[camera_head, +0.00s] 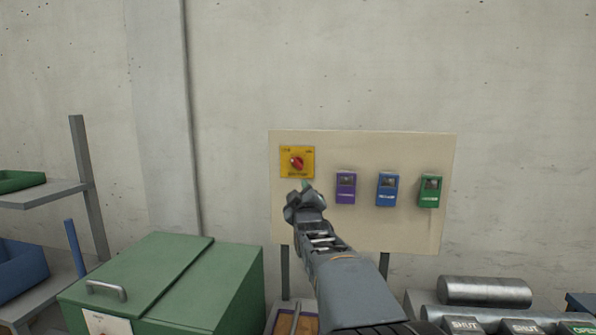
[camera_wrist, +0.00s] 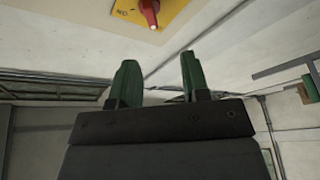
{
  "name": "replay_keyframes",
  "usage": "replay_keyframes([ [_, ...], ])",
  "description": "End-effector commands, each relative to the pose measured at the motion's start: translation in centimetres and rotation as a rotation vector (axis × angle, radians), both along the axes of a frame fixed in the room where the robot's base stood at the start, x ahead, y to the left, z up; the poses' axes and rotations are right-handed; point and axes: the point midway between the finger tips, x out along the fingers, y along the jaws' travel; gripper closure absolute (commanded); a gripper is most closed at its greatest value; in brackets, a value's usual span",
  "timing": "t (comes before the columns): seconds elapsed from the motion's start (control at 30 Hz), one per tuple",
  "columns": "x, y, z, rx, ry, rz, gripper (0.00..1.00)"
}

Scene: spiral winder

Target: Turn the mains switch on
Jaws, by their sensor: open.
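The mains switch is a red rotary knob (camera_head: 296,162) on a yellow plate (camera_head: 307,153), at the upper left of a cream panel (camera_head: 400,150) on the wall. In the wrist view the red knob (camera_wrist: 149,13) shows at the top edge, on part of the yellow plate (camera_wrist: 178,10), with its white-tipped end pointing down. My gripper (camera_head: 306,188) is just below the yellow plate in the head view, apart from the knob in the wrist view. Its two green fingers (camera_wrist: 157,82) are spread with nothing between them. The plate's lettering is too small to read surely.
Purple (camera_head: 346,187), blue (camera_head: 387,189) and green (camera_head: 430,190) boxes sit to the right on the panel. A green lidded bin (camera_head: 150,275) stands at lower left, beside shelving (camera_head: 40,195). Metal rollers (camera_head: 485,291) lie at lower right. The wall above the panel is clear.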

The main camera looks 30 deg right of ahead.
Motion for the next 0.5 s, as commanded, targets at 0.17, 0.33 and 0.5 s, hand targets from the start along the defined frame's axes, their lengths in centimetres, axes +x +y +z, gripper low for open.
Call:
replay_keyframes([
  [0.17,1.3,-1.7,1.4,-0.052,-0.034,-0.022,0.57],
  [0.33,3.9,-3.1,2.4,-0.051,-0.033,-0.021,0.57],
  [0.5,6.8,-4.5,3.3,-0.051,-0.032,-0.021,0.57],
])
